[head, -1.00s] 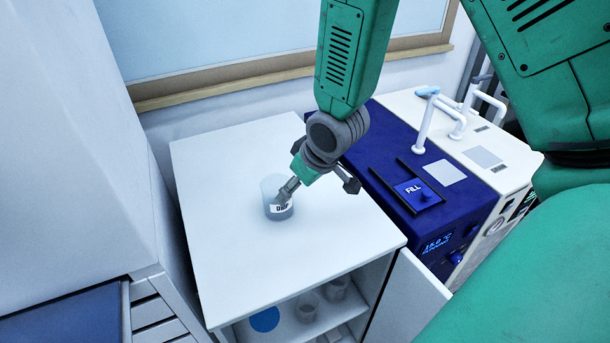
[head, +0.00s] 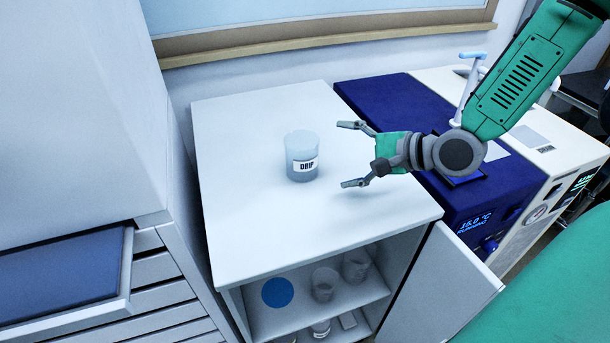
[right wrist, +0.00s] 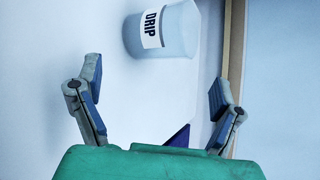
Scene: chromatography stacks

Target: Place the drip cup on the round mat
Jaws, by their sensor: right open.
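The drip cup (head: 302,157), a translucent bluish cup with a white DRIP label, stands upright on the white cabinet top (head: 245,235). My right gripper (head: 352,155) is open and empty just right of the cup, its fingers pointing left toward it with a gap between. In the right wrist view the cup (right wrist: 172,32) lies beyond the open fingers (right wrist: 160,88), apart from them. A round blue mat (head: 278,292) lies on the shelf inside the open cabinet below, at the left, and looks bare. My left gripper is not in view.
Two clear cups (head: 324,284) stand on the shelf right of the mat. The cabinet door (head: 440,290) hangs open at the right. A dark blue running unit (head: 470,210) adjoins the cabinet top. An open drawer (head: 70,285) is at the left.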

